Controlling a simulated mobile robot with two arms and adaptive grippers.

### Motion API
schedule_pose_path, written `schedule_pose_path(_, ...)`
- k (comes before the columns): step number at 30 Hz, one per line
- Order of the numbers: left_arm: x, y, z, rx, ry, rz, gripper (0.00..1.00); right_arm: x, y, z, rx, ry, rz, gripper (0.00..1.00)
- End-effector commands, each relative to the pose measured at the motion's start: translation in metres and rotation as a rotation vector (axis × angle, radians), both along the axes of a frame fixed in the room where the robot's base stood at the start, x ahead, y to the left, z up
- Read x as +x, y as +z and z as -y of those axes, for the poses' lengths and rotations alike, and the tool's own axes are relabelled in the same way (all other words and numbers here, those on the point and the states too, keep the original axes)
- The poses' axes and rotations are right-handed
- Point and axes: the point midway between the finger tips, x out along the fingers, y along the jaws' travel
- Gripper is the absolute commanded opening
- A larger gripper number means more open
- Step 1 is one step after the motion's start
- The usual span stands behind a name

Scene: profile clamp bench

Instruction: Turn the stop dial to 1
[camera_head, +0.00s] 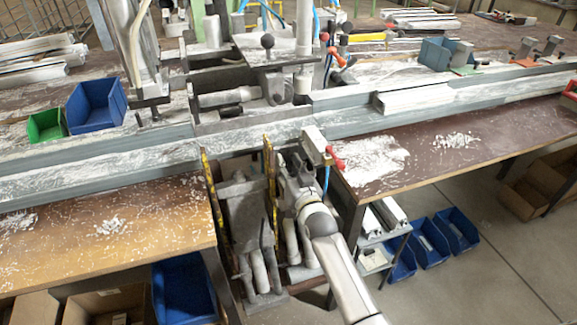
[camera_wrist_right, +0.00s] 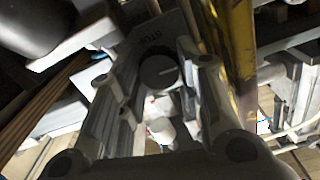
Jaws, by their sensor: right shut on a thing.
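The stop dial (camera_wrist_right: 157,72) is a dark round knob with a pale pointer line, seen in the right wrist view. The line points towards the right of that picture. A grey plate (camera_wrist_right: 152,30) with lettering that looks like STOP lies above the dial. No scale numbers can be read. My right gripper (camera_wrist_right: 163,78) has its fingers on either side of the dial and is shut on it. In the head view my right gripper (camera_head: 290,158) is at the front of the clamp bench, and it hides the dial there. My left gripper is not in view.
A yellow upright strip (camera_wrist_right: 238,50) stands close beside my right gripper. A small grey box with a red lever (camera_head: 334,156) is just right of it. The long profile rail (camera_head: 100,172) runs behind. Blue bins (camera_head: 458,229) stand low at the right.

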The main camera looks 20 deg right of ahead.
Motion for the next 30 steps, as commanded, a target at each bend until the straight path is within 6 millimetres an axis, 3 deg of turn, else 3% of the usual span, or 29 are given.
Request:
schedule_pose_path(8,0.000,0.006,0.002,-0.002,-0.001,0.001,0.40,0.000,0.000,0.000,0.125,0.000,-0.006,0.09)
schedule_pose_path(30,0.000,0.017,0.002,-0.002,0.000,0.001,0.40,0.000,-0.002,0.002,0.783,0.000,-0.029,0.09)
